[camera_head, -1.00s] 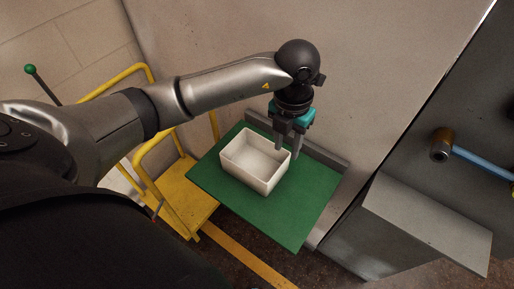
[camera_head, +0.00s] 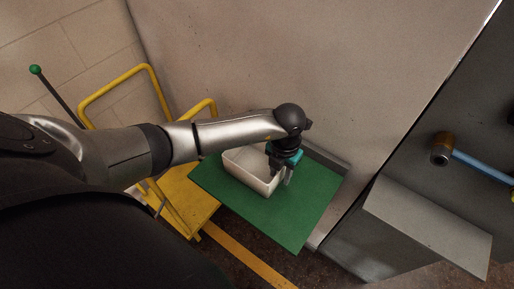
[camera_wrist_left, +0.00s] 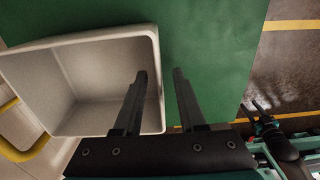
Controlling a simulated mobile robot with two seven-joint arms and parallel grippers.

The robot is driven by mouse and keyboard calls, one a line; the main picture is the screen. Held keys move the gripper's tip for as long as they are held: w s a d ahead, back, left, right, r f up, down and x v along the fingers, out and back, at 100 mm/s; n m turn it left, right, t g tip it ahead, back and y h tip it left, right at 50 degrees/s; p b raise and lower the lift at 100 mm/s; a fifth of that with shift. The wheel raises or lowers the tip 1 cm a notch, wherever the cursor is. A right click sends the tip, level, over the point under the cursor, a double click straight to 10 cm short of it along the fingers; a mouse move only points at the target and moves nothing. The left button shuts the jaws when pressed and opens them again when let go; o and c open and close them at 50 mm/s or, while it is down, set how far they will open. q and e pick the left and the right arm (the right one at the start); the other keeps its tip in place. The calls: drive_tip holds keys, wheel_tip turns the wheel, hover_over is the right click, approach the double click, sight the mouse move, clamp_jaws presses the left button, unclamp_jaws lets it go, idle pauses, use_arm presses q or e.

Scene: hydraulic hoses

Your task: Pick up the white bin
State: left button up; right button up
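The white bin (camera_head: 240,167) is an open, empty rectangular box standing upright on a green tabletop (camera_head: 290,220). My left gripper (camera_head: 281,181) is at the bin's right wall in the head view, pointing down, its fingers apart. In the left wrist view, the bin (camera_wrist_left: 85,80) fills the left side. The left gripper's fingers (camera_wrist_left: 159,74) straddle the bin's near-right wall, one over the inside and one outside over the green surface. I cannot tell whether they touch the wall. My right gripper (camera_wrist_left: 262,120) seems to show small at the lower right; its opening is unclear.
A yellow cart (camera_head: 180,200) with yellow rails stands left of the green table. A grey wall rises behind it, and a grey box-like block (camera_head: 425,225) stands to the right. A blue-handled hammer-like tool (camera_head: 470,161) is at far right. The green surface right of the bin is clear.

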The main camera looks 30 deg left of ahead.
use_arm(q)
drive_tip(key=shift+f, duration=1.05)
clamp_jaws()
drive_tip(key=shift+r, duration=0.1)
idle(0.5)
